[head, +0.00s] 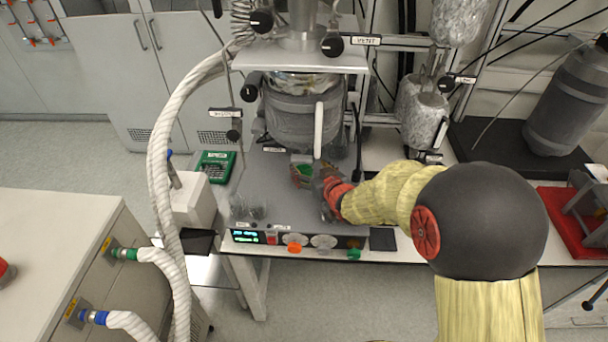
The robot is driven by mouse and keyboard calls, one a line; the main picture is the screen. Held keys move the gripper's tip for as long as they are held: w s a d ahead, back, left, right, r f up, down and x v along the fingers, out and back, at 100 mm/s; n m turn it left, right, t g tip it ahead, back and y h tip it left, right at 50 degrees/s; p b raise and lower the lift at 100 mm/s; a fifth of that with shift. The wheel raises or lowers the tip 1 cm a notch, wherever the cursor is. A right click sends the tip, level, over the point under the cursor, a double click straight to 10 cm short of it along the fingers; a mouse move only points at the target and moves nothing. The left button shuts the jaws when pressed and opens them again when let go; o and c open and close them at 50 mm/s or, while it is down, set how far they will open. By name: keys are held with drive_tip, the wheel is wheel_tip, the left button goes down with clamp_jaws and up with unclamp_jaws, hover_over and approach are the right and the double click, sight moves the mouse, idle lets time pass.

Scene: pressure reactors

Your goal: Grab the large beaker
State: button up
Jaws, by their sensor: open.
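Clear glassware (248,207), which looks like small beakers, stands on the front left of the grey reactor bench plate (225,185). I cannot tell which piece is the large beaker. My gripper (304,178) is open over the middle of the plate, in front of the reactor vessel, to the right of this glassware and apart from it. Something clear may be just below my gripper, but my arm hides part of that spot. A green patch shows between the gripper's parts, too small to name.
The grey reactor vessel (303,115) stands close behind my gripper. A control panel (300,241) with knobs runs along the front edge. A thick white hose (160,165) arches at the left. A green device (216,166) lies left of the vessel.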

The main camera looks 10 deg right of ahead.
sight(306, 165)
drive_tip(key=x, duration=0.3)
drive_tip(key=shift+w+f+b, duration=0.2)
drive_tip(key=shift+w+b, duration=0.1)
drive_tip(key=shift+c, duration=0.9)
clamp_jaws()
